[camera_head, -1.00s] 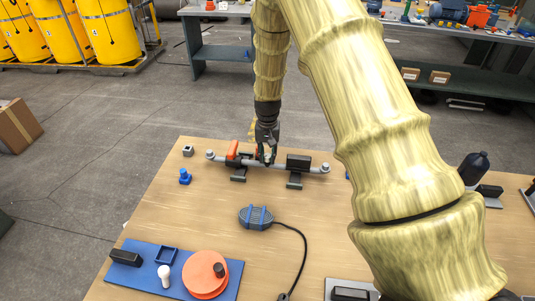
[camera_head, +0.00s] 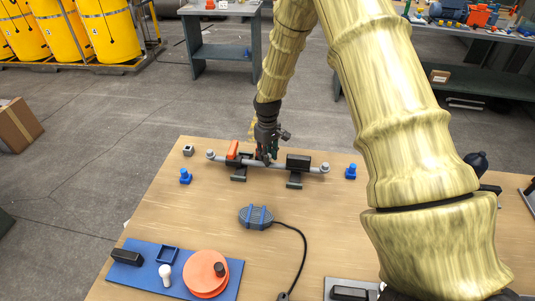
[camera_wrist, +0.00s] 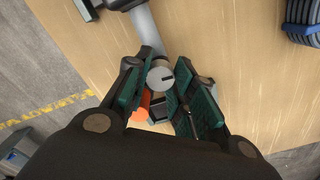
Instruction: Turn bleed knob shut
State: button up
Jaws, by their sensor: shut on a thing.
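The bleed knob (camera_wrist: 160,75) is a small round grey knob with a dark pointer mark on top, seen from above in the wrist view. My gripper (camera_wrist: 163,90) has its green-padded fingers on either side of it and is shut on it. In the head view my gripper (camera_head: 266,157) points down at the middle of the grey pipe (camera_head: 225,157), and it hides the knob there. An orange lever (camera_head: 233,149) stands on the pipe just left of my gripper; part of it shows orange under the fingers in the wrist view (camera_wrist: 141,108).
A black block (camera_head: 298,162) sits on the pipe to the right. Blue fittings stand at the left (camera_head: 185,176) and right (camera_head: 351,171). A ribbed blue-grey device (camera_head: 256,217) with a cable lies in front. A blue board (camera_head: 150,259) with an orange disc (camera_head: 205,273) is at the front left.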

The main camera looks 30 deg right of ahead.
jog(key=shift+n, duration=0.6)
jog(key=o, duration=1.1)
jog(key=shift+c, duration=0.2)
jog(key=shift+r, duration=0.15)
notch_tip(320, 180, up, 12)
